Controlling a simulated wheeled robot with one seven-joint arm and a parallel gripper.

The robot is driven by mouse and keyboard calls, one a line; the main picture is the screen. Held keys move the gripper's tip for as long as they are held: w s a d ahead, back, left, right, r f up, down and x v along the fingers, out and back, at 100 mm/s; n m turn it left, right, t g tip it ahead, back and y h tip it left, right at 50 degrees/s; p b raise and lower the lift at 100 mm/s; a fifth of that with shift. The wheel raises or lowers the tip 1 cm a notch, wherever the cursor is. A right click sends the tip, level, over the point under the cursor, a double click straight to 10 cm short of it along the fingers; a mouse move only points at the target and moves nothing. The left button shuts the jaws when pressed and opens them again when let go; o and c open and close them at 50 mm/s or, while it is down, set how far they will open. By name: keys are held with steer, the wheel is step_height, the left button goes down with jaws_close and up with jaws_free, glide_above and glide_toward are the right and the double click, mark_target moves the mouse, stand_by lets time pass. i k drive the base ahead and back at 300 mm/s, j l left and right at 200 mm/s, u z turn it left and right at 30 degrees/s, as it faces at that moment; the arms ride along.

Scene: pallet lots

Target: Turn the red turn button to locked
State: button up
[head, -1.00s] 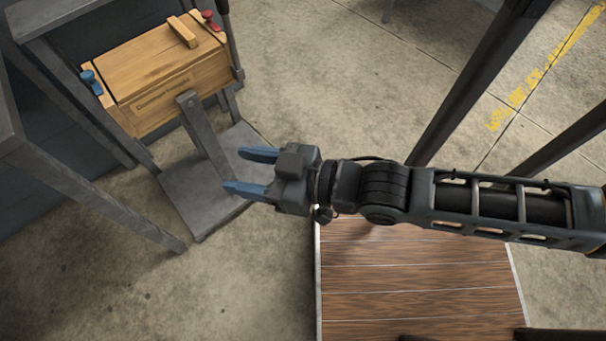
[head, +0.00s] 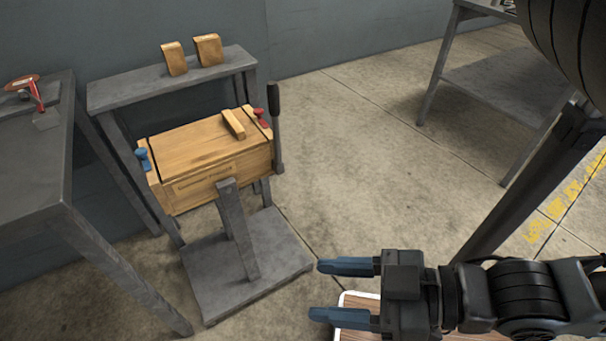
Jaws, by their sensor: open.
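The red turn button (head: 260,117) sits on the right end of a wooden box (head: 205,165) in the head view. A blue turn button (head: 142,158) sits on the box's left end. The box has a wooden bar (head: 233,124) on its lid and rests on a grey stand (head: 239,230). Which way the red button is turned is too small to tell. My gripper (head: 335,291) is open and empty, with blue fingers pointing left. It is at the lower right of the box, well apart from the red button.
A dark upright handle (head: 276,125) stands just right of the red button. A grey shelf (head: 165,82) with two brown blocks (head: 191,53) is behind the box. A grey table (head: 35,160) with a red-handled tool (head: 33,92) stands at left. Open floor (head: 350,165) lies right of the box.

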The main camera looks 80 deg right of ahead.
mark_target(259, 112)
steer(key=l+z, duration=0.2)
steer(key=z, duration=0.85)
